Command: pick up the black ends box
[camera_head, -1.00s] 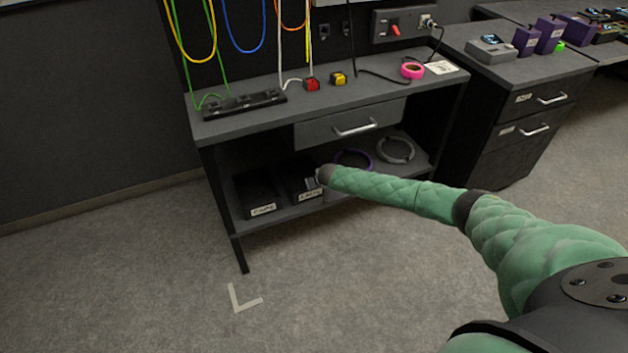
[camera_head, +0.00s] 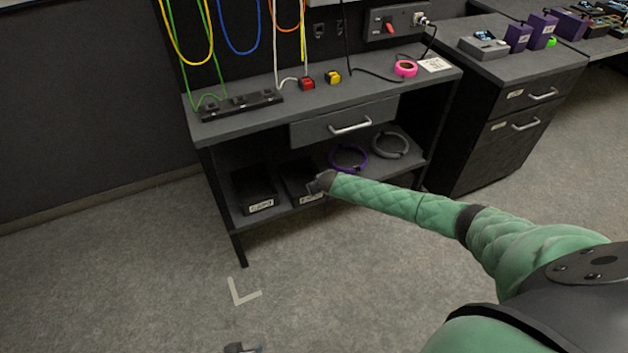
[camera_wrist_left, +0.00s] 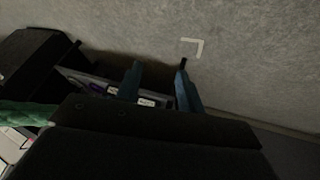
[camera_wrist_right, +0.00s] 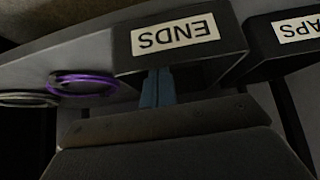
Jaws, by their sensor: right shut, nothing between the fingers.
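The black ends box (camera_head: 297,174) is the right of two black boxes on the workbench's lower shelf. Its white "ENDS" label (camera_wrist_right: 175,35) appears upside down in the right wrist view, on the box's front. My right gripper (camera_head: 320,183) is at the front right of this box and hides part of it. In the right wrist view its fingers (camera_wrist_right: 158,78) are together and empty, close to the box's label side; I cannot tell whether they touch it. My left gripper (camera_wrist_left: 160,70) is open and empty, and a bit of it shows at the head view's bottom edge (camera_head: 240,348).
A second black box (camera_head: 252,186), its label ending in "APS" in the right wrist view, stands left of the ends box. A purple cable coil (camera_head: 348,157) and a grey coil (camera_head: 391,144) lie to the right. The drawer (camera_head: 345,122) above is shut. Floor in front is clear.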

